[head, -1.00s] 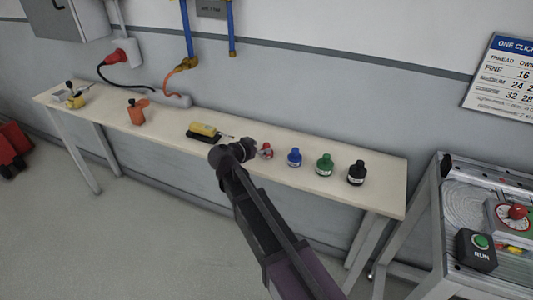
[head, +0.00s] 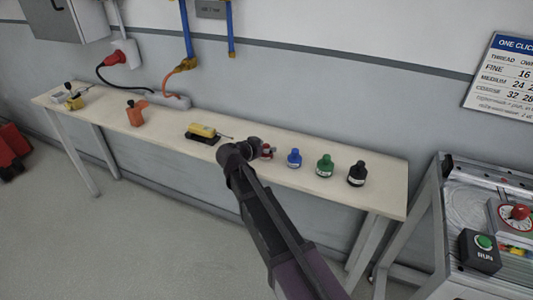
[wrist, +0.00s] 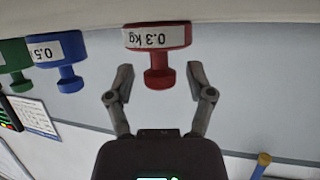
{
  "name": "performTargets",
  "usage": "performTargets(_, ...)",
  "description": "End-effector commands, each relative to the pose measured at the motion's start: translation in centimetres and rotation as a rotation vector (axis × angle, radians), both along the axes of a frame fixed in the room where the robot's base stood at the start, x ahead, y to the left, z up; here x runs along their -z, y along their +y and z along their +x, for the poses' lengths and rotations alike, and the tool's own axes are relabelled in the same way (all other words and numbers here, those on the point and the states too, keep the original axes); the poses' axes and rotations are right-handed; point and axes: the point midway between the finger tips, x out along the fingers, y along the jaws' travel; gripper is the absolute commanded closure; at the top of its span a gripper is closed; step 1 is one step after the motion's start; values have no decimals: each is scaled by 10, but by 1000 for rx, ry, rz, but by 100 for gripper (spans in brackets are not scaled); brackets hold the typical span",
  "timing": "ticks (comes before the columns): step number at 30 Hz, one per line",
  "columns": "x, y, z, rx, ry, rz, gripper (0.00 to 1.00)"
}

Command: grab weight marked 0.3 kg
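The red weight (wrist: 158,62) hangs upside down in the wrist view, with a white label reading 0.3 kg. It stands on the long table (head: 385,192), and in the head view the red weight (head: 267,151) is partly hidden by my arm. My gripper (wrist: 155,84) is open, with one finger on each side of the weight's narrow knob. Gaps show between the fingers and the knob. A blue weight (wrist: 58,62) marked 0.5 is to its left in the wrist view, and it also shows in the head view (head: 294,158).
Green (head: 325,166) and black (head: 356,174) weights stand right of the blue one. A yellow tool (head: 203,132) lies left of my gripper, and an orange object (head: 137,112) stands farther left. A metal bench with a RUN button (head: 484,242) is at right.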

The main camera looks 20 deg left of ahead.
Motion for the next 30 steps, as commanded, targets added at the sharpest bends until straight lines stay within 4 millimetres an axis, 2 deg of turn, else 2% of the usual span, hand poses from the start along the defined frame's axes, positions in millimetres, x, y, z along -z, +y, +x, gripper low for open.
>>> performTargets(1,0,0,0,0,0,0,58)
performTargets(5,0,0,0,0,0,0,97)
performTargets(6,0,0,0,0,0,0,100)
performTargets(20,-3,1,0,-1,0,0,100)
performTargets(30,-22,1,0,0,-1,-1,100)
